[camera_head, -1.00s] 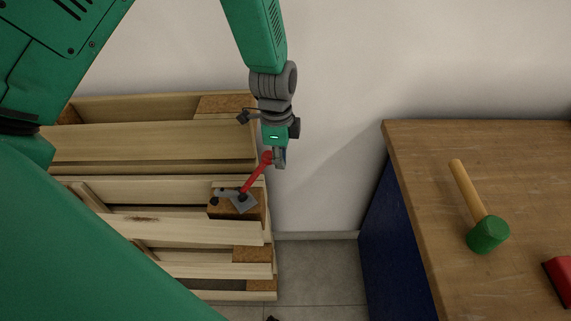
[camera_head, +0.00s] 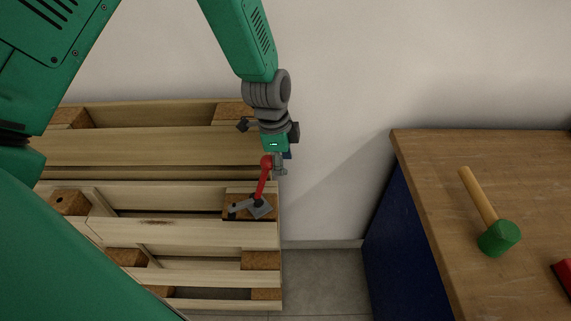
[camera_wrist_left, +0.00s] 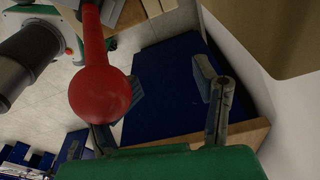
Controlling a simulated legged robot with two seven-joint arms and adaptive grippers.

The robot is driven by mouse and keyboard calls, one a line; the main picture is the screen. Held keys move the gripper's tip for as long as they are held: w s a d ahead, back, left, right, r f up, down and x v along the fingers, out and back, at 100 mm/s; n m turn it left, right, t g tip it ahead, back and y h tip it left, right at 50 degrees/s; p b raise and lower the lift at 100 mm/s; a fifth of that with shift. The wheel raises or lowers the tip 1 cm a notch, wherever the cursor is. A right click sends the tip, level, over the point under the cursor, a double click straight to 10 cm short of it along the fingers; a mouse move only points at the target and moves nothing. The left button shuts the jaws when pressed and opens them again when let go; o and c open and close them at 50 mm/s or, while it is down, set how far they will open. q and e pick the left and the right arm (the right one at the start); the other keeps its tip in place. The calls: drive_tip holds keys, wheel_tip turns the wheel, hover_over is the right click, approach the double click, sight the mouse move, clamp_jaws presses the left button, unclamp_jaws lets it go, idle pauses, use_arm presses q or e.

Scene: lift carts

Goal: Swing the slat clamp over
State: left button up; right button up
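The slat clamp has a grey metal base (camera_head: 262,209) on a brown block of the wooden pallet stack. Its red handle (camera_head: 264,182) stands steeply up, leaning slightly right, with a round knob at its top. My left gripper (camera_head: 280,170) is beside the knob, just right of it in the head view. In the left wrist view, its two fingers (camera_wrist_left: 160,115) are spread apart. The red knob (camera_wrist_left: 100,95) is close to the camera and covers much of the left finger; I cannot tell whether they touch. My right gripper is not in view.
The wooden pallets (camera_head: 180,232) fill the left side against a pale wall. A workbench (camera_head: 540,185) with dark blue sides stands at right, carrying a green-headed mallet (camera_head: 498,238) and a red object (camera_head: 564,275). Clear floor (camera_head: 325,280) lies between them.

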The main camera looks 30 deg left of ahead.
sight(265, 157)
use_arm(q)
drive_tip(key=shift+w+a, duration=0.1)
drive_tip(key=shift+a, duration=0.1)
drive_tip(key=s+r+p, duration=0.1)
drive_tip(key=a+r+p, duration=0.1)
drive_tip(key=r+p, duration=0.1)
drive_tip(key=s+r+p, duration=0.1)
drive_tip(key=shift+s+a+r, duration=0.2)
drive_tip(key=shift+s+a, duration=0.1)
drive_tip(key=shift+s, duration=0.05)
drive_tip(key=shift+s+a+r+p, duration=0.2)
drive_tip(key=shift+s+r+p, duration=0.3)
drive_tip(key=shift+r+p, duration=0.4)
drive_tip(key=shift+s+a+r+p, duration=0.15)
drive_tip(key=shift+s+r+p, duration=0.3)
drive_tip(key=shift+r+p, duration=0.45)
drive_tip(key=s+a+r+p, duration=0.2)
drive_tip(key=s+r+p, duration=0.1)
drive_tip(key=r+p, duration=0.1)
drive_tip(key=shift+s+r, duration=0.25)
drive_tip(key=shift+r, duration=0.4)
drive_tip(key=shift+a, duration=0.15)
